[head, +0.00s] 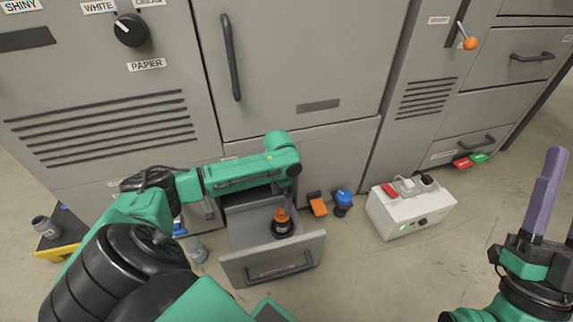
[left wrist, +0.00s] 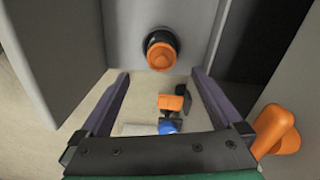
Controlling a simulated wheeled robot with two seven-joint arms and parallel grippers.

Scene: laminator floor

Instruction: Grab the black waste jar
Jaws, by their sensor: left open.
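The black waste jar (head: 283,228), with an orange top, stands upright in the open grey drawer (head: 258,268). In the left wrist view the jar (left wrist: 160,50) is above and beyond my fingertips. My left gripper (left wrist: 160,76) is open, its two purple fingers apart with nothing held. In the head view its arm reaches over the back of the drawer, and the fingers are mostly hidden under the wrist. My right gripper (head: 556,195) is at the right edge, partly cut off, far from the jar.
Right of the drawer stand an orange item (head: 318,206) and a blue-topped container (head: 343,200). A white box (head: 408,212) with a green light sits farther right. A clear glass-like item (head: 196,250) and a yellow tray (head: 62,243) are left.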

